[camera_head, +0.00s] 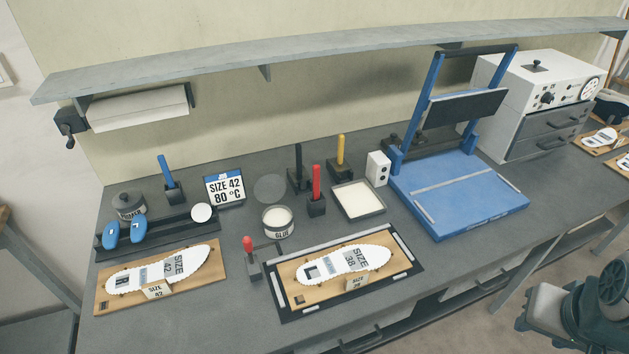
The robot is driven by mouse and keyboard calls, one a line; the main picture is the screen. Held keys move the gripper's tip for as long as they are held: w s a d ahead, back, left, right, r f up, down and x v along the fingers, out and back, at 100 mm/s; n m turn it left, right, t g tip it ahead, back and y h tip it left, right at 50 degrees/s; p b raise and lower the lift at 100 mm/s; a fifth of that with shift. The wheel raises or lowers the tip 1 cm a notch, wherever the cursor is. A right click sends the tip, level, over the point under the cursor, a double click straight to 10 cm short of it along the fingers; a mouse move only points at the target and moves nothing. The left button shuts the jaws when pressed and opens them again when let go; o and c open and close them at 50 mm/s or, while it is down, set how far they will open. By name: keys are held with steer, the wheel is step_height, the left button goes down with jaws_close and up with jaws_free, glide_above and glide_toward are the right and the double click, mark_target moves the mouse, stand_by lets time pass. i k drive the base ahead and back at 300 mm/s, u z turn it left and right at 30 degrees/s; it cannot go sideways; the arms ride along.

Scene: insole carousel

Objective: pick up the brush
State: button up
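No bristles can be made out, so I cannot tell for sure which item is the brush. Several coloured handles stand upright in dark holders on the grey bench: a blue handle (166,166) at the left, a black handle (298,160), a red handle (316,180) and a yellow handle (341,150) near the middle. A shorter red-topped handle (248,246) stands nearer the front. The open glue tin (278,223) is beside them. Part of my arm shows at the lower right; my gripper's fingers cannot be seen.
Two wooden boards with white insoles, size 42 (215,275) and size 38 (388,268), lie along the front. A shallow white tray (358,200), a blue press (470,205) and a white machine (535,75) stand farther right. A grey shelf (340,48) overhangs the bench.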

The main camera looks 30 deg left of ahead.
mark_target(316, 168)
steer(key=u, duration=0.8)
steer(key=i, duration=0.8)
steer(key=u, duration=0.9)
